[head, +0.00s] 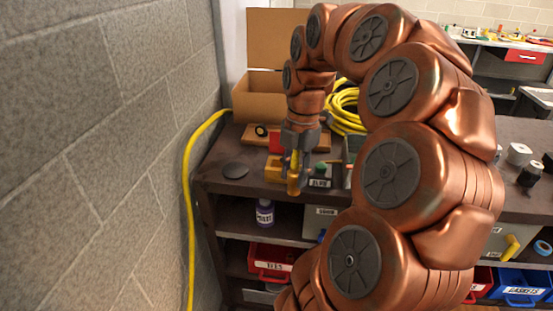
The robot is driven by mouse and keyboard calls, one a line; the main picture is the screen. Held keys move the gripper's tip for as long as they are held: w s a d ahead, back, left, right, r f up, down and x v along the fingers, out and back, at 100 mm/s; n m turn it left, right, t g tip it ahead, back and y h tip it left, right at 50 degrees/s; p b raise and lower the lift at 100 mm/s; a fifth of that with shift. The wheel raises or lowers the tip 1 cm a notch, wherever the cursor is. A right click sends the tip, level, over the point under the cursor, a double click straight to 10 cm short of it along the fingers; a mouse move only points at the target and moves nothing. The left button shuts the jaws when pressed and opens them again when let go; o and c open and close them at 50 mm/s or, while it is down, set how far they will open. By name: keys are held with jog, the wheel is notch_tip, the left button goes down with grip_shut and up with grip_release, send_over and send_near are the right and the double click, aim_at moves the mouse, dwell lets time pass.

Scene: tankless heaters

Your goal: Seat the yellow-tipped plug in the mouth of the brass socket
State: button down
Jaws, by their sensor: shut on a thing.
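My gripper (295,168) points down over the front edge of the bench, near its left end. It is shut on the yellow-tipped plug (294,158), a slim yellow piece between the grey fingers. A gold-yellow rounded end (293,186) shows just below the fingertips. I cannot tell whether this is the plug's tip or part of the brass socket. No separate socket mouth can be made out, and the fingers hide part of this spot.
A block wall (110,140) bounds the left. Bins (270,262) stand below.

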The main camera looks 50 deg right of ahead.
jog(key=w+d+p, duration=0.1)
jog(key=w+d, duration=0.1)
jog(key=w, duration=0.2)
jog(key=w+d+p, duration=0.1)
jog(key=w+d, duration=0.2)
jog(key=w, duration=0.1)
jog(key=w+d+f+p, duration=0.1)
jog(key=w+d, duration=0.1)
jog(key=w, duration=0.2)
jog(key=shift+d+f+p, duration=0.1)
jog(key=shift+d+p, duration=0.2)
jog(key=shift+w+f+p, duration=0.1)
jog(key=shift+f+p, duration=0.6)
jog(key=shift+f, duration=1.1)
jog(key=shift+f, duration=0.15)
jog(key=c, duration=0.8)
grip_release()
jog(key=shift+d+r+b, duration=0.25)
jog(key=shift+r+b, duration=0.25)
jog(key=shift+r, duration=1.55)
jog(key=shift+d+r+b, duration=0.2)
jog(key=shift+r+b, duration=0.25)
jog(key=shift+r, duration=1.6)
jog(key=shift+d+r+b, duration=0.25)
jog(key=shift+r+b, duration=0.25)
jog(key=shift+r, duration=1.55)
